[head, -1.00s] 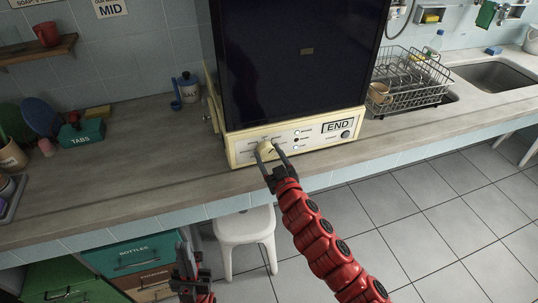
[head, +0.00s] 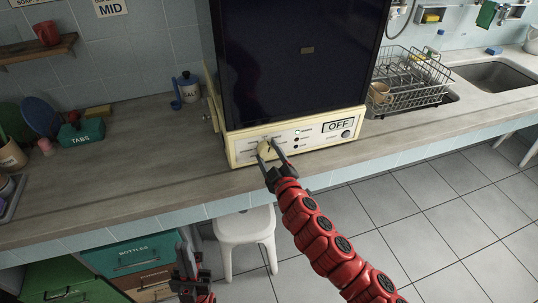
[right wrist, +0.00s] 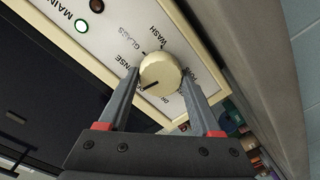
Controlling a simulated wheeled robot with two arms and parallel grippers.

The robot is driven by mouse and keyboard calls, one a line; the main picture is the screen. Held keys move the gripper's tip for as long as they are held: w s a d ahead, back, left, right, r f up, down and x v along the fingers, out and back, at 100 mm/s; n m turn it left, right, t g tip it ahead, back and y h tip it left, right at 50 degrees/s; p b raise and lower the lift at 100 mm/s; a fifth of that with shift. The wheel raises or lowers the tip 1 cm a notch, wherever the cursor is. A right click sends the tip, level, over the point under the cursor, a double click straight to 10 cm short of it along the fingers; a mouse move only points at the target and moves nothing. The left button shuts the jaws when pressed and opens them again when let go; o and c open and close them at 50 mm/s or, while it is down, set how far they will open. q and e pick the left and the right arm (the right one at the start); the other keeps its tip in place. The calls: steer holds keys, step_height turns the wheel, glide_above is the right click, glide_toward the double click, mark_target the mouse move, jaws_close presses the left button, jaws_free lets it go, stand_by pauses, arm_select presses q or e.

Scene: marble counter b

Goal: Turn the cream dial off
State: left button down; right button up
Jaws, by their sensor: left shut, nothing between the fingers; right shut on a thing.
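The cream dial (head: 266,151) is on the front panel of the cream-trimmed machine (head: 240,151) with the dark front. My right gripper (head: 268,147) is shut on the dial, one finger on each side of it. In the right wrist view the dial (right wrist: 163,66) sits between the fingers, and its black mark points to the lower left. The label by the mark is too small to read surely. The display (head: 338,125) reads OFF. My left gripper (head: 187,245) is shut and empty, in front of the counter at the lower left.
A white stool (head: 245,226) stands below the counter. A dish rack (head: 412,85) with a tan mug is right of the machine. A teal TABS box (head: 81,133) is on the counter at left. The counter between box and machine is mostly clear.

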steer(key=shift+a+n, duration=0.1)
steer(key=shift+n, duration=1)
steer(key=o, duration=1.4)
steer(key=shift+c, duration=0.2)
steer(key=p+v, duration=0.2)
steer(key=v, duration=1.5)
steer(key=shift+s, duration=0.2)
